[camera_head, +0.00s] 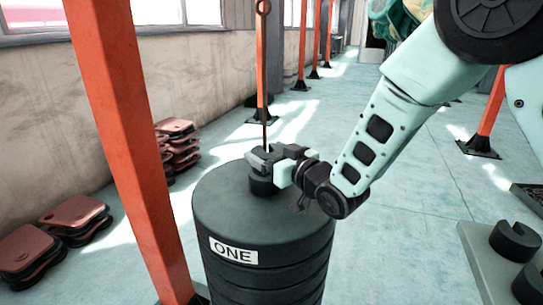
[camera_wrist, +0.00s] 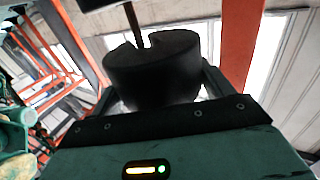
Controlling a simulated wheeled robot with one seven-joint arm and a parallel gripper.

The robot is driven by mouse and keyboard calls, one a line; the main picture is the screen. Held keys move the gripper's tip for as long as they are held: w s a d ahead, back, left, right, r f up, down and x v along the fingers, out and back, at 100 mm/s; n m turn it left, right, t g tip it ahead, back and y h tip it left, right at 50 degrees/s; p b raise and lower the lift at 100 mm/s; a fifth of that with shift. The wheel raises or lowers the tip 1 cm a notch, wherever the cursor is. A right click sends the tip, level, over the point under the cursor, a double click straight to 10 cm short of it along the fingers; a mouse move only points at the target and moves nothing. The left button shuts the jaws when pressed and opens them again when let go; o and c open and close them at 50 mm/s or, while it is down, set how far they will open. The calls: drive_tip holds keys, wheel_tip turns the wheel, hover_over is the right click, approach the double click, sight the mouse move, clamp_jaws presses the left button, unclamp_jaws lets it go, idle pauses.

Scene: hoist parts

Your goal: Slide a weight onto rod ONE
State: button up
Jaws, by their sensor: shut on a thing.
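A tall black stack of discs (camera_head: 262,220) with a white label ONE (camera_head: 234,251) stands on the floor. A thin rod (camera_head: 264,60) with a ring at its top rises from its middle. My gripper (camera_head: 270,158) is shut on a small black slotted weight (camera_head: 262,184) at the foot of the rod, just over the stack's top. In the wrist view the weight (camera_wrist: 155,75) sits between the fingers, and the rod (camera_wrist: 134,22) runs down into its slot. Whether the weight touches the stack cannot be told.
Slotted black weights (camera_head: 515,241) stand on a grey surface (camera_head: 478,250) at the right edge. An orange post (camera_head: 130,150) stands close on the left of the stack. Reddish plates (camera_head: 75,212) lie in piles by the left wall.

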drive_tip(key=shift+w+a+r, duration=0.1)
drive_tip(key=shift+w+a, duration=0.2)
drive_tip(key=shift+w, duration=0.6)
drive_tip(key=shift+w+a+r, duration=0.1)
drive_tip(key=shift+w+a, duration=0.2)
drive_tip(key=shift+w, duration=0.6)
drive_tip(key=shift+w, duration=0.15)
drive_tip(key=shift+f+b, duration=0.15)
drive_tip(key=shift+b, duration=0.25)
drive_tip(key=shift+f+b, duration=0.95)
drive_tip(key=shift+f, duration=0.15)
drive_tip(key=shift+f+b, duration=0.55)
drive_tip(key=shift+f, duration=0.2)
drive_tip(key=o, duration=2)
drive_tip(key=shift+f, duration=0.3)
drive_tip(key=shift+s+d+r, duration=0.2)
drive_tip(key=shift+s, duration=0.5)
drive_tip(key=shift+s+d+r, duration=0.15)
drive_tip(key=shift+s+d, duration=0.05)
drive_tip(key=shift+s, duration=0.5)
drive_tip(key=s+d+b, duration=0.2)
drive_tip(key=s, duration=0.6)
drive_tip(key=shift+d+r, duration=0.25)
drive_tip(key=shift+r, duration=0.15)
